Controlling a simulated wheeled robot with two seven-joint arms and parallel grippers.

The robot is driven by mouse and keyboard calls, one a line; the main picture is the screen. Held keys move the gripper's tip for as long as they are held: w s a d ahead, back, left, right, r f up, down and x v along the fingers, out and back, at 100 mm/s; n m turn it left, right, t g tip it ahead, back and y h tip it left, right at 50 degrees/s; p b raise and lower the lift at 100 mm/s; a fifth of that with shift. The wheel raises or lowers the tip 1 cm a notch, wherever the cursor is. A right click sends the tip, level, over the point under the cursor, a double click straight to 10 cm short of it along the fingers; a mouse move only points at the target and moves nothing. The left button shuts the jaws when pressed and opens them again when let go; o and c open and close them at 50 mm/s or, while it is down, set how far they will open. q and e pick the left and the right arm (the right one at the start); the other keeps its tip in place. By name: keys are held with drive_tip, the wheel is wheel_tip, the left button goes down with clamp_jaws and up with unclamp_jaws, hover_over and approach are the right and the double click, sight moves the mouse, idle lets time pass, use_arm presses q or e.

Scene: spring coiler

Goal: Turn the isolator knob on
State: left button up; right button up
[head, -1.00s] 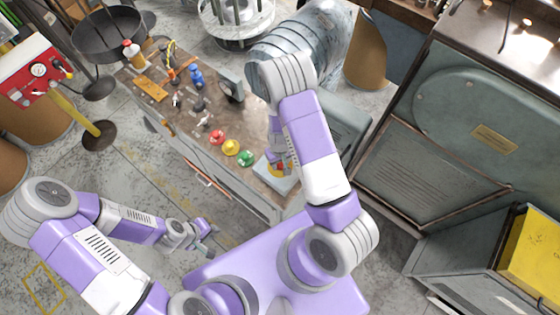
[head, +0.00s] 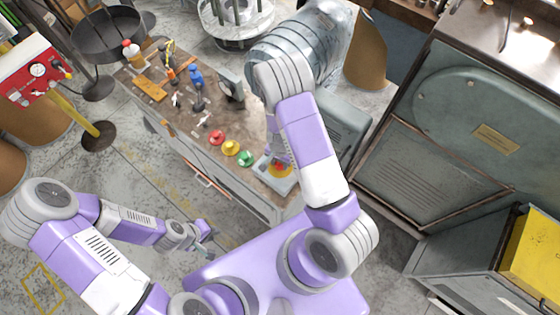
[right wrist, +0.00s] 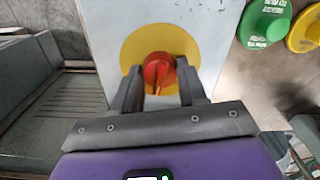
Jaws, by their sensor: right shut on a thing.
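The isolator knob (right wrist: 160,70) is red on a round yellow plate (right wrist: 134,46), set on a pale grey box face (right wrist: 108,22). In the right wrist view its grip bar runs nearly up and down, slightly tilted. My right gripper (right wrist: 160,90) is shut on the knob, with one dark finger on each side. In the head view my right arm partly hides the knob and the yellow plate (head: 285,172). My left gripper (head: 206,239) hangs low in front of the bench, away from the knob; its fingers are too small to judge.
Red (head: 217,138), yellow (head: 231,147) and green (head: 246,158) buttons sit on the bench (head: 185,135) beside the isolator. Small tools lie farther back. A large grey machine (head: 460,110) stands at right. Open floor lies left of the bench.

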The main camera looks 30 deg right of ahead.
drive_tip(key=m+p, duration=0.1)
drive_tip(key=m, duration=0.6)
idle(0.7)
drive_tip(key=o, duration=1.1)
drive_tip(key=shift+c, duration=0.2)
drive_tip(key=shift+r, duration=0.15)
wheel_tip(320, 180, up, 7)
drive_tip(key=shift+r+p, duration=0.2)
drive_tip(key=shift+p, duration=0.55)
drive_tip(key=shift+s+f, duration=0.1)
